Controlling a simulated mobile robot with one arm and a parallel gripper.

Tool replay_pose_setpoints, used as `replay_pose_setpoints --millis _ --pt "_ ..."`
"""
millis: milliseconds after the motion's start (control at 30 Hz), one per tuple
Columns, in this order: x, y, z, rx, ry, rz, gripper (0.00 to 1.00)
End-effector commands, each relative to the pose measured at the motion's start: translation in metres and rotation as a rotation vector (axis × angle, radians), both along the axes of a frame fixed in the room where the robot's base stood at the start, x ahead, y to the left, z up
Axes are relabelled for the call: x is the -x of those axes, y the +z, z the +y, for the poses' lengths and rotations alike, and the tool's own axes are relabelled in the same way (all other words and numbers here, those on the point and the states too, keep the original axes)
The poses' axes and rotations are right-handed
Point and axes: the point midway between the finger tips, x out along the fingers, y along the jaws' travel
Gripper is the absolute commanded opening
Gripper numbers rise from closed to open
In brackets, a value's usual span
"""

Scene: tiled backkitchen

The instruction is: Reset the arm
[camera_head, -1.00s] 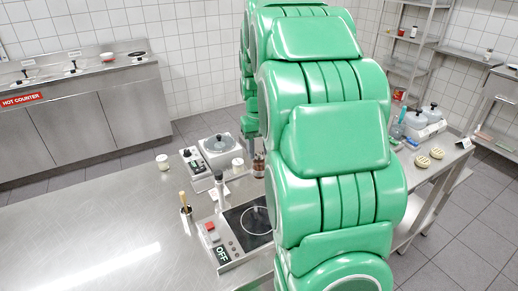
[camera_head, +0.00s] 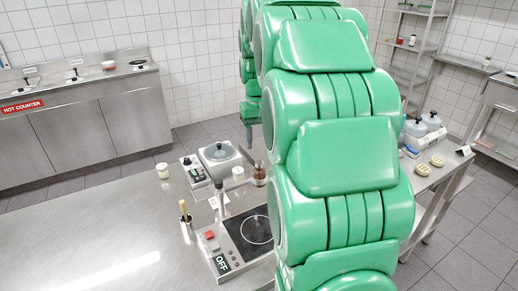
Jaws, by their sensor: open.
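My green arm rises through the right-centre of the head view and covers much of it. Its far end shows as small green parts left of the big links, above the back of the steel counter. My gripper (camera_head: 250,134) hangs there, pointing down, with a grey finger showing. It is open, and I see nothing held in it. Most of the gripper is small or hidden behind my arm.
On the steel counter (camera_head: 90,215) stand a hob (camera_head: 255,228) with an OFF display, a lidded pot (camera_head: 218,152), a small jar (camera_head: 162,170), a bottle (camera_head: 259,174) and a holder with a brush (camera_head: 185,215). A side table with buns (camera_head: 423,169) is at right. The counter's left is clear.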

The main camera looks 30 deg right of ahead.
Motion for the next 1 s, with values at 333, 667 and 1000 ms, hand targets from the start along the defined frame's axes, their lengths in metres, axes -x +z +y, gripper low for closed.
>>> replay_pose_setpoints --millis 333,667,1000 --pt "0.0 0.01 0.0 0.0 -0.001 -0.001 0.53" --pt "0.001 0.01 0.002 -0.001 0.0 0.0 0.53" --pt "0.051 0.012 0.053 -0.009 0.038 0.027 0.53"
